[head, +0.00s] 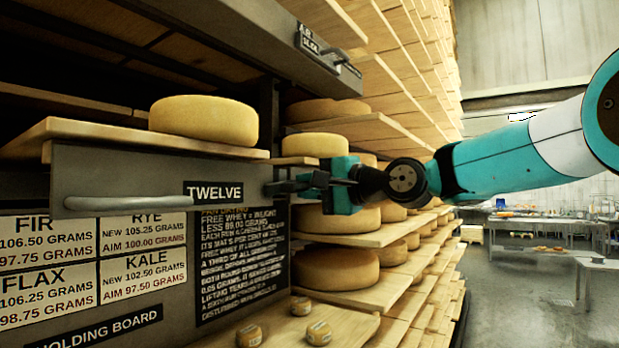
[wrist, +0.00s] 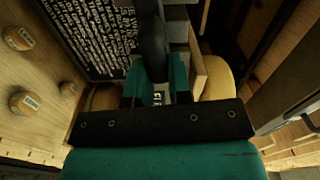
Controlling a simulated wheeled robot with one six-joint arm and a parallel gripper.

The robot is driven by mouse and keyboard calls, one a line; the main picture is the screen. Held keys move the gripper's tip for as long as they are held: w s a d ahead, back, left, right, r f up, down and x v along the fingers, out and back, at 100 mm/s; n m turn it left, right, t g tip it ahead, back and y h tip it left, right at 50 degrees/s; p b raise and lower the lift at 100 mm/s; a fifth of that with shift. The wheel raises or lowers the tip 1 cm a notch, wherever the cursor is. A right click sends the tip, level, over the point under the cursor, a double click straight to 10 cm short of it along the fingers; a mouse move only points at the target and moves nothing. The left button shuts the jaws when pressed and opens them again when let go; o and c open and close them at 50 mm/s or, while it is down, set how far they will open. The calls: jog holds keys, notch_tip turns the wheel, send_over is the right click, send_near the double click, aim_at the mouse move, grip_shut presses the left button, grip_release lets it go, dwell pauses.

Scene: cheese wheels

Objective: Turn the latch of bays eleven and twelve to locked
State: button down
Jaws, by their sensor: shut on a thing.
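The bay labelled TWELVE (head: 213,190) has a grey front (head: 120,165) with a long handle bar. A dark latch lever (head: 283,187) sticks out at the right end of this front, roughly level. My gripper (head: 322,183) comes in from the right with its teal fingers shut on the lever. In the wrist view the dark lever (wrist: 153,45) runs up from between my fingers (wrist: 155,92); its tip and pivot are partly hidden. A higher grey front carries a partly legible dark plate (head: 318,42) and a similar dark lever (head: 345,65). I cannot read its bay name.
A cheese wheel (head: 203,120) sits on the board above bay twelve's front. Shelves of cheese wheels (head: 335,268) stand close behind my gripper. Small round pieces (head: 319,333) lie on the lower board. A weight board (head: 90,260) hangs below. Open floor (head: 525,290) lies right.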

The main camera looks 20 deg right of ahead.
jog(key=shift+m, duration=0.7)
jog(key=shift+f+p, duration=0.1)
jog(key=shift+p, duration=0.2)
jog(key=c, duration=1)
grip_release()
jog(key=shift+w, duration=0.1)
jog(key=shift+c, duration=0.2)
